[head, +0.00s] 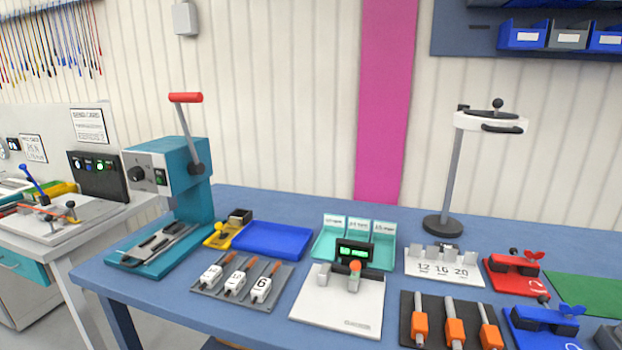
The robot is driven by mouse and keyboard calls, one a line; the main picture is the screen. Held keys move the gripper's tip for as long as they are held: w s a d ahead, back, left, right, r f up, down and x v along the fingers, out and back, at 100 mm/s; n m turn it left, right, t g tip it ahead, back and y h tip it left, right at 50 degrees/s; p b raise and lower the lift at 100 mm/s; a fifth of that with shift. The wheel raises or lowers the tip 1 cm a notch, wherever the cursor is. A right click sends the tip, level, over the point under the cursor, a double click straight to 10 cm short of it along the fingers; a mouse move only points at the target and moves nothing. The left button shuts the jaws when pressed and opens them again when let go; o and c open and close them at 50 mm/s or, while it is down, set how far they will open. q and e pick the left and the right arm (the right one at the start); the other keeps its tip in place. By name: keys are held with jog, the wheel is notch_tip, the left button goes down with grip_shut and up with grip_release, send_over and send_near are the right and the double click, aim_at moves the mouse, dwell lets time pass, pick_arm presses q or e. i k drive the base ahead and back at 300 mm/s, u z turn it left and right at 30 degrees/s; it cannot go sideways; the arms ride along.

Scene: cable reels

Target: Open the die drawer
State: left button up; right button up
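A teal drawer front (36,274) with a pale bar handle (10,266) shows at the far left edge, under the top of the left bench. It looks shut, flush above a grey cabinet front. It is partly cut off by the picture edge, and I see no label that names it as the die drawer. Neither of my grippers is in view.
A teal press (180,185) with a red-handled lever stands at the left of the blue bench (290,205). Tool racks, a blue tray (268,240) and a lamp-like stand (450,180) fill that bench. A white leg (82,310) stands right of the drawer.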

aim_at(146, 249)
jog(key=z, duration=2.3)
jog(key=k, duration=1.15)
jog(key=u, duration=1.7)
